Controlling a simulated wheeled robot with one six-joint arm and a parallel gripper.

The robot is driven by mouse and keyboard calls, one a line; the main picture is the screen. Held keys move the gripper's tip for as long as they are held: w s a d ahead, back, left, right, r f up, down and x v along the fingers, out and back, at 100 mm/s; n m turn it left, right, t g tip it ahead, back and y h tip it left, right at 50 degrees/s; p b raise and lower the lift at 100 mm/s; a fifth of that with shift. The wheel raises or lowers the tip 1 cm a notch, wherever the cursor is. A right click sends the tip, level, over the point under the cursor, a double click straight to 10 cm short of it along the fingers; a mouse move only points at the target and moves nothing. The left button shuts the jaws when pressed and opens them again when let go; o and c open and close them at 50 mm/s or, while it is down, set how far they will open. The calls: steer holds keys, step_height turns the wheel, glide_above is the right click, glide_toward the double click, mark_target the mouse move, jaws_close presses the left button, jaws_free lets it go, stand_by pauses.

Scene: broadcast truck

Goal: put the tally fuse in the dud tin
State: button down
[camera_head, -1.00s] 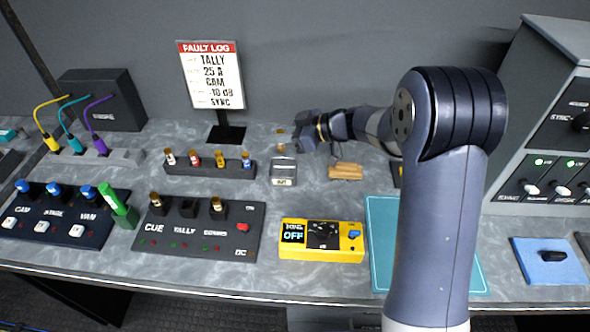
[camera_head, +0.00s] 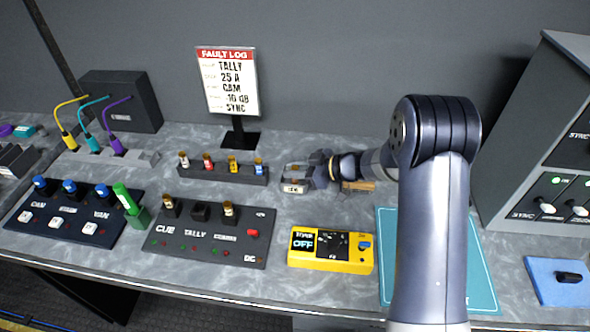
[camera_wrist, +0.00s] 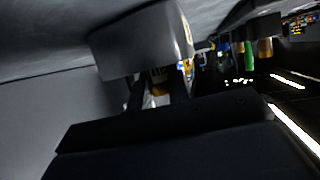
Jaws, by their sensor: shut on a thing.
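The dud tin (camera_head: 293,188) is a small grey metal box with a pale front label, on the bench behind the yellow tester. My gripper (camera_head: 313,171) is low at the tin's right side and partly covers it. In the wrist view my gripper (camera_wrist: 157,97) is shut on the tally fuse (camera_wrist: 160,80), a small amber and white piece between the dark fingers. The tin (camera_wrist: 140,42) is close beside the fingers there. Whether the fuse is over or beside the tin's opening I cannot tell. The TALLY socket (camera_head: 200,212) on the fuse panel is empty.
A rack of several coloured fuses (camera_head: 222,172) stands left of the tin. The yellow tester (camera_head: 331,250) is in front, its display reading OFF. Wooden pieces (camera_head: 358,186) lie behind my wrist. The fault log sign (camera_head: 229,82) stands at the back.

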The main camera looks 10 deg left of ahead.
steer(key=shift+f, duration=0.15)
steer(key=c, duration=1.6)
jaws_free()
steer(key=v, duration=1.2)
steer(key=shift+b, duration=0.4)
